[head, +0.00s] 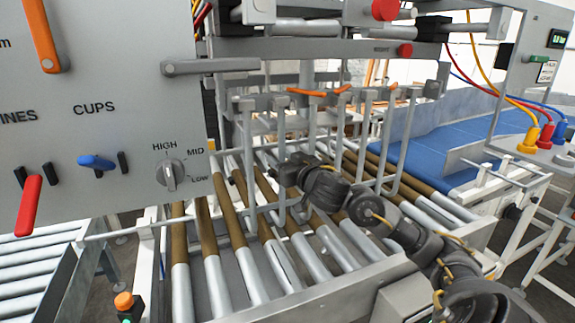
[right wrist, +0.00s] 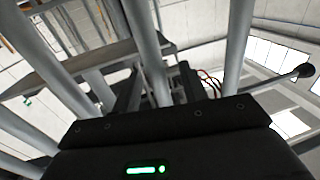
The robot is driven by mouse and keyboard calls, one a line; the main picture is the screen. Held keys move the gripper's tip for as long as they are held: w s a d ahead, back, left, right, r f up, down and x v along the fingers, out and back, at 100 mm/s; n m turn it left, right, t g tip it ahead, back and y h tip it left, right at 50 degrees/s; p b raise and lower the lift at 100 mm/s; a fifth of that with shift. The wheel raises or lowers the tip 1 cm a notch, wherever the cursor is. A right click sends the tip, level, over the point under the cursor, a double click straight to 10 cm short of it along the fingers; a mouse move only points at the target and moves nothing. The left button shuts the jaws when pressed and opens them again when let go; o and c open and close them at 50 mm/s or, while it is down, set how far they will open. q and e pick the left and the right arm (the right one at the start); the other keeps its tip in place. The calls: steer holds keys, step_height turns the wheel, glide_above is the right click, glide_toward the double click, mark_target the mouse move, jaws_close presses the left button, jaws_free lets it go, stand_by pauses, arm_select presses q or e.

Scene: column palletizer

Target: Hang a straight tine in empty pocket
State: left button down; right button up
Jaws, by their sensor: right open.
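Several grey tines hang in a row from a crossbar (head: 262,103) in the head view. One tine (head: 247,150) is at the left, one (head: 281,130) is near my gripper, and others (head: 364,135) hang to the right. Orange latches (head: 307,92) sit on the crossbar. I cannot make out which pocket is empty. My right gripper (head: 281,172) is open among the tines, beside the second tine from the left. In the right wrist view a tine (right wrist: 143,40) runs down toward the dark fingers (right wrist: 160,88); contact cannot be told. My left gripper is out of view.
A control panel (head: 120,140) with a red lever, a blue lever and a knob fills the left. Roller conveyors (head: 215,270) lie below the tines. A blue belt (head: 440,150) and a post with coloured cables (head: 530,90) stand at the right.

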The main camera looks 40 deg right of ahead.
steer(key=s+a, duration=0.1)
steer(key=s, duration=0.9)
steer(key=shift+a+b, duration=0.15)
steer(key=shift+b, duration=0.3)
